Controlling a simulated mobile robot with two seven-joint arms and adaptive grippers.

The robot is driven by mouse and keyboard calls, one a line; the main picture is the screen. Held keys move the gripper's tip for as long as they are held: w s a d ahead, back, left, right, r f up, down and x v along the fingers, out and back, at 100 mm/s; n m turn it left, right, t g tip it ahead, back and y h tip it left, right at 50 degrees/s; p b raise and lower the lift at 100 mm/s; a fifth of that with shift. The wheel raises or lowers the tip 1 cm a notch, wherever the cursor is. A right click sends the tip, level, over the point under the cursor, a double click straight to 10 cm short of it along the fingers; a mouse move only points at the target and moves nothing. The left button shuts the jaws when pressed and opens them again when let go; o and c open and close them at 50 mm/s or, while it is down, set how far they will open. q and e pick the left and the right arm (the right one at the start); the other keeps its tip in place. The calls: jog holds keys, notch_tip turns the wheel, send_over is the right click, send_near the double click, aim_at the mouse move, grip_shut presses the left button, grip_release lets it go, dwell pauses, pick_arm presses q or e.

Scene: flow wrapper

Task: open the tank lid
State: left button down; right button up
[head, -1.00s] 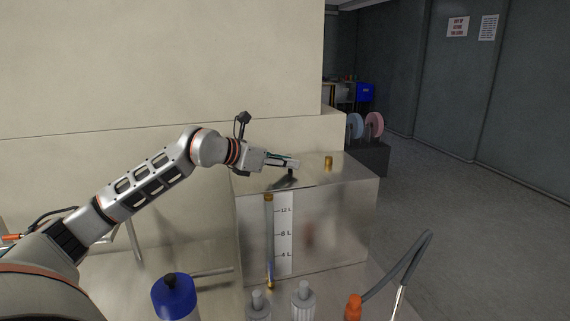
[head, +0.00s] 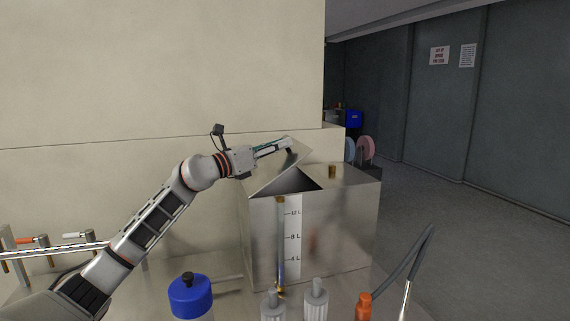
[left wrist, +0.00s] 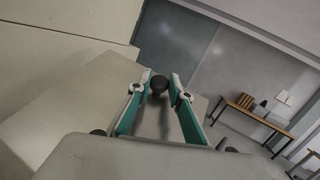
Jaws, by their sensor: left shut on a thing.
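The metal tank (head: 343,232) stands in the middle of the head view, with a litre scale and sight tube on its front. Its lid (head: 270,172) is tilted up at the front left of the top, and a dark opening (head: 297,182) shows beneath it. My left gripper (head: 287,146) is over the lid, shut on its black knob (head: 290,157). In the left wrist view the knob (left wrist: 159,84) sits between the two green-sided fingers. My right gripper is not in view.
A brass cap (head: 332,171) stands on the tank top, right of the lid. A blue-capped bottle (head: 190,295), grey bottles (head: 316,292), an orange-capped item (head: 363,304) and a grey hose (head: 420,252) are in front. A pale wall (head: 160,70) rises behind the tank.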

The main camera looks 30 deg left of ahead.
pick_arm(q)
jog(key=s+a+r+n+t+b, duration=0.2)
jog(key=s+a+r+t+b, duration=0.1)
jog(key=s+a+t, duration=0.1)
jog(key=s+a, duration=0.1)
jog(key=s, duration=0.1)
jog(key=shift+s+a+r, duration=0.3)
jog(key=shift+r, duration=0.1)
jog(key=shift+f, duration=0.2)
dwell(0.3)
jog(key=c, duration=1.8)
grip_release()
jog(key=shift+a+r, duration=0.1)
jog(key=shift+a, duration=0.05)
jog(key=shift+s+r, duration=0.1)
